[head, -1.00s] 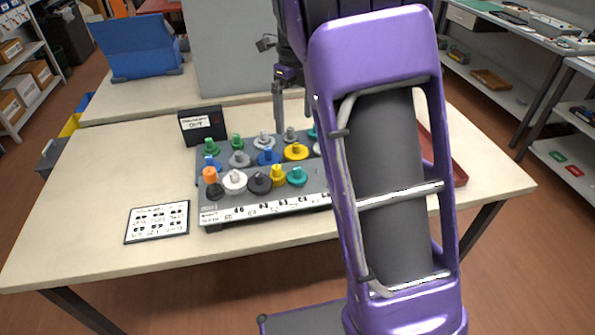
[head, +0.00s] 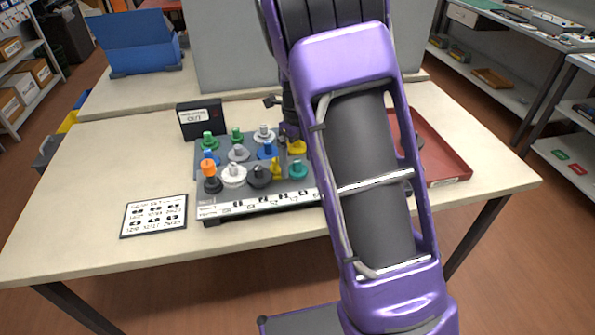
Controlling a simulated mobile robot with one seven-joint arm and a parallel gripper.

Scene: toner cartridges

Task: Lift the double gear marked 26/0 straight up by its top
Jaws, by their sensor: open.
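Several coloured gears stand with their stems up in rows on a grey rack (head: 212,212) with a labelled front strip. They include an orange-topped one (head: 208,170), a white one (head: 234,176), a dark grey one (head: 259,178), a small yellow one (head: 276,170) and a teal one (head: 298,170). The markings are too small to read, so I cannot tell which is 26/0. My gripper (head: 283,150) is open, pointing down over the right half of the rack, close to the yellow gears. Whether it touches one is unclear. My arm hides the rack's right end.
A black box with a white label (head: 202,120) stands behind the rack's left end. A printed card (head: 154,216) lies at front left. A red tray (head: 455,160) holding a dark piece lies right of my arm. The table's left side is clear.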

